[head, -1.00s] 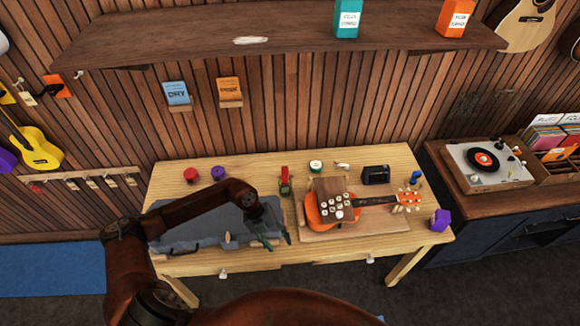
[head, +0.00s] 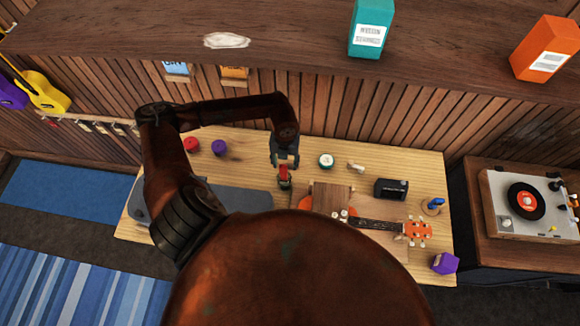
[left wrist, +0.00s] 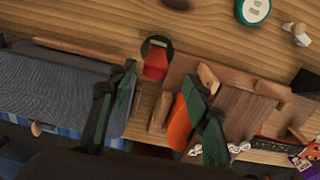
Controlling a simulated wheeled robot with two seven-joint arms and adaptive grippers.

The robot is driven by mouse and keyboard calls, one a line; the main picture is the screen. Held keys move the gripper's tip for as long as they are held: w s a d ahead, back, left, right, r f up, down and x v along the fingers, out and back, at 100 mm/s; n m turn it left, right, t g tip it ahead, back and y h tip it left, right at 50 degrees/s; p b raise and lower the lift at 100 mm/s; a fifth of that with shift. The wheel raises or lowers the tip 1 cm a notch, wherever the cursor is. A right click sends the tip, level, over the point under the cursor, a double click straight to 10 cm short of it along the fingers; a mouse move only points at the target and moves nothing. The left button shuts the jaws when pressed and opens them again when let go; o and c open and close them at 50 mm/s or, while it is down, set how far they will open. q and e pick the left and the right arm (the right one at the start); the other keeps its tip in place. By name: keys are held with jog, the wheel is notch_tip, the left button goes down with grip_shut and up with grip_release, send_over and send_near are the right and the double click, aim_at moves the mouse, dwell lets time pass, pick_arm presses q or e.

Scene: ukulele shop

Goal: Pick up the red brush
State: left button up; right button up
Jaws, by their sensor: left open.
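The red brush (head: 284,171) appears as a small red piece with a dark part, standing toward the back middle of the wooden table, left of the ukulele. In the left wrist view the red brush (left wrist: 156,62) shows its red face with a dark round part behind it. My left gripper (head: 286,162) is right above it in the head view and partly covers it. In the wrist view the open green-padded fingers (left wrist: 157,78) point at the brush, which lies between and just beyond their tips. I cannot tell whether they touch. My right gripper is not in view.
The orange ukulele (head: 417,230) with a wooden block (head: 330,197) lies close right of the brush. A grey mat or case (head: 240,200) lies to the left. A shelf (head: 290,45) overhangs behind.

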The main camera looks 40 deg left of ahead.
aim_at(284, 171)
pick_arm(q)
jog(key=shift+s+f+p, duration=0.3)
jog(key=shift+s+f, duration=0.35)
jog(key=shift+s, duration=0.05)
jog(key=shift+w+a+f+p, duration=0.1)
jog(key=shift+w+f+p, duration=0.1)
jog(key=shift+f+p, duration=0.35)
jog(key=shift+w+a+f+p, duration=0.1)
jog(key=shift+w+f+p, duration=0.1)
jog(key=shift+f, duration=0.5)
notch_tip(284, 171, down, 3)
jog(key=shift+a+r, duration=0.1)
jog(key=shift+r, duration=0.05)
jog(key=shift+s, duration=0.1)
jog(key=shift+w, duration=0.2)
jog(key=shift+c, duration=1.1)
jog(key=shift+s, duration=0.15)
jog(key=c, duration=0.8)
grip_shut()
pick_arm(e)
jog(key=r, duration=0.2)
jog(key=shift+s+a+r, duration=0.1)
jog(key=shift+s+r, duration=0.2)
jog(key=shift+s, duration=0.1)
